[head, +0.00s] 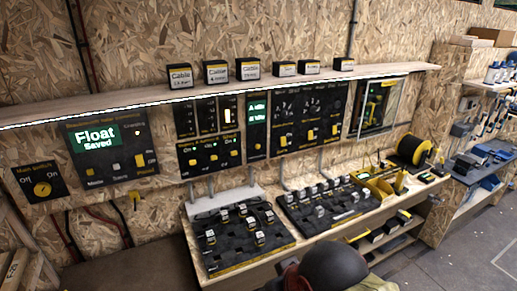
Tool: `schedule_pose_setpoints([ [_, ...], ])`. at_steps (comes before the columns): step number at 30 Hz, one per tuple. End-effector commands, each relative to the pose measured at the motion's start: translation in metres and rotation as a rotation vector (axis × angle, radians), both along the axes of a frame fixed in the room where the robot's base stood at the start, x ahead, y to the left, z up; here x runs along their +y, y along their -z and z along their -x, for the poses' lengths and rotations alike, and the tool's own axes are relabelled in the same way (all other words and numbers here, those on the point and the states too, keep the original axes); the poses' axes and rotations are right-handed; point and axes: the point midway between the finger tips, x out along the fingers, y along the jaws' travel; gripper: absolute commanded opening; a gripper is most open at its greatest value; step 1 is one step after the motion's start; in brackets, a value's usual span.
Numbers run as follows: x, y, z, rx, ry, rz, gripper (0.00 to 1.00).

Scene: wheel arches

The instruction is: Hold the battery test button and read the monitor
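The monitor (97,137) is a green screen on a dark wall panel at the left and reads "Float" over "Saved". Below and beside it on the panel are small controls, one of them a yellow switch (140,160); their labels are too small to read surely. A narrower green screen (257,112) sits further right with small text that I cannot read surely. I cannot tell which control is the battery test button. My gripper is not in view.
A panel with a yellow rotary knob (42,189) is at far left. More switch panels (308,115) line the wall under a shelf (150,100) with labelled boxes. A bench (290,250) below holds two dark trays of small parts. A dark rounded shape (333,268) blocks the bottom centre.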

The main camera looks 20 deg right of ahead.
Motion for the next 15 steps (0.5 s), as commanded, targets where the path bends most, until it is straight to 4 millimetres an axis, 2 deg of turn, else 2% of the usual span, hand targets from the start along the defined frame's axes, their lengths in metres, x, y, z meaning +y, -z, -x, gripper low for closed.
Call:
schedule_pose_setpoints([
  [15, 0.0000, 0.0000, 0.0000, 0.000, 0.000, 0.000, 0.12],
])
